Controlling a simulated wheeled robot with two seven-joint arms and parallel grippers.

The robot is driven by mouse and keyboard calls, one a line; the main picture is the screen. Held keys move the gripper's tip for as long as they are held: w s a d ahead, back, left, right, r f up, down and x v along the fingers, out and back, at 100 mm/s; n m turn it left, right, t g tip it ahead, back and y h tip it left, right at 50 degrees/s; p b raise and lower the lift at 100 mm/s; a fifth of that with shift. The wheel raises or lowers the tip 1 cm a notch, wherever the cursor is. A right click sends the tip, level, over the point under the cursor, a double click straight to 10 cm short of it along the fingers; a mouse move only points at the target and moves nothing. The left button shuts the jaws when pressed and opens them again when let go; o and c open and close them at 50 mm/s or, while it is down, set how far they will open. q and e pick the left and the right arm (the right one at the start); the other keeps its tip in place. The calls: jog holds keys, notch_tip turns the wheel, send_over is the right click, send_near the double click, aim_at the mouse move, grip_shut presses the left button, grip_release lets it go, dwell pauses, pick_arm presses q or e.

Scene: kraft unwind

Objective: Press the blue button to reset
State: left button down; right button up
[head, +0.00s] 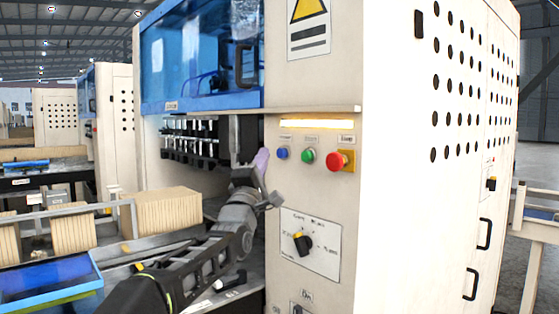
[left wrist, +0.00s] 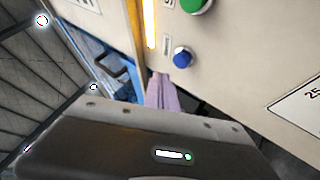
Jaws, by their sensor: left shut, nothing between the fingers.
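The blue button (head: 282,154) sits on the cream front panel of the machine, left of a green button (head: 308,156) and a red knob on yellow (head: 340,161). It also shows in the left wrist view (left wrist: 182,57), just beyond and to the right of the fingertips. My left gripper (head: 261,160) has light purple fingers, is shut and holds nothing. Its fingertips are a little left of the blue button in the head view. They look apart from it in the left wrist view (left wrist: 158,84). My right gripper is not in view.
A lit yellow strip (head: 316,124) and a ledge run above the buttons. A black rotary switch (head: 303,244) is below them. A blue-windowed guard (head: 200,60) and a row of black tooling (head: 190,142) are left of the panel. A cardboard-coloured stack (head: 161,213) lies at left.

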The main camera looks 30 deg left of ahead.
pick_arm(q)
jog(key=s+b, duration=0.1)
jog(key=s+a+b, duration=0.1)
jog(key=s, duration=0.1)
dwell(0.9)
